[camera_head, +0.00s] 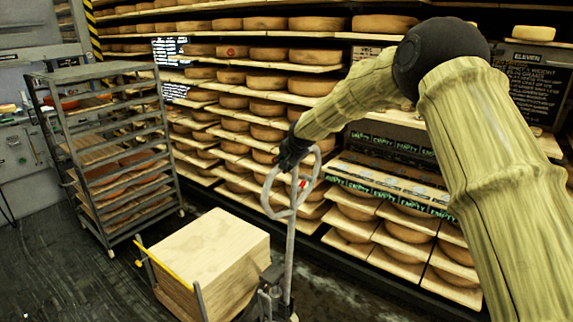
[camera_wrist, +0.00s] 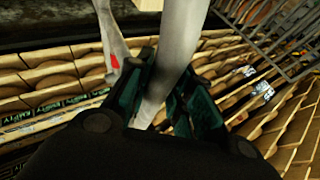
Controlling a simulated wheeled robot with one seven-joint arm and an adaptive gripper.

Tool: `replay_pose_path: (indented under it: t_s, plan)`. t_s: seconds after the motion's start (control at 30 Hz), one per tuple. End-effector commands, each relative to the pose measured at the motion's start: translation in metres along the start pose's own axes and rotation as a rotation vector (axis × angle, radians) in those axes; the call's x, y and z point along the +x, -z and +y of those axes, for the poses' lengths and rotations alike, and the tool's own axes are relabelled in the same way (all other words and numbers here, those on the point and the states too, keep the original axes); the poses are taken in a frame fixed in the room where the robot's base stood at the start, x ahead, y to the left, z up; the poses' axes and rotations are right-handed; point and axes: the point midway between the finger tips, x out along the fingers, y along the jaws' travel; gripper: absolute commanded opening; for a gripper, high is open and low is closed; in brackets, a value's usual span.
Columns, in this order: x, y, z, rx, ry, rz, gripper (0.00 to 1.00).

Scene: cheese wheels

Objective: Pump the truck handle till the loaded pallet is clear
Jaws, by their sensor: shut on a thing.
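The truck handle (camera_head: 289,240) is a grey upright bar with a looped grip at its top and a small red part inside the loop. My gripper (camera_head: 291,157) is at the upper left of the loop. In the wrist view my gripper (camera_wrist: 165,105) has its dark green fingers on both sides of the grey handle tube (camera_wrist: 176,50), shut on it. The load (camera_head: 215,255), a pale wooden box-like stack, sits beside the foot of the handle. The pallet beneath it and its gap to the floor cannot be made out.
Shelves of cheese wheels (camera_head: 268,107) line the back wall. A grey wheeled rack (camera_head: 112,150) with trays stands at the left. A yellow bar (camera_head: 165,265) runs along the load's left side. Dark floor (camera_head: 50,255) is clear at the front left.

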Motion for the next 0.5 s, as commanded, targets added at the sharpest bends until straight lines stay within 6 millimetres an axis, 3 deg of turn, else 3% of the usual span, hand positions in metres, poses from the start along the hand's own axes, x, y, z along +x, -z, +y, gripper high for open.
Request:
replay_pose_path:
  t_s: [0.13, 0.17, 0.27, 0.5]
  plan:
    - [0.0008, -0.0015, 0.0009, 0.0, -0.001, -0.002, 0.0]
    - [0.0008, -0.0014, 0.0009, 0.0, -0.001, -0.002, 0.24]
    - [0.0007, -0.0012, 0.001, 0.0, -0.001, -0.002, 0.42]
    - [0.0001, 0.0, 0.0008, 0.0, 0.0, 0.0, 0.44]
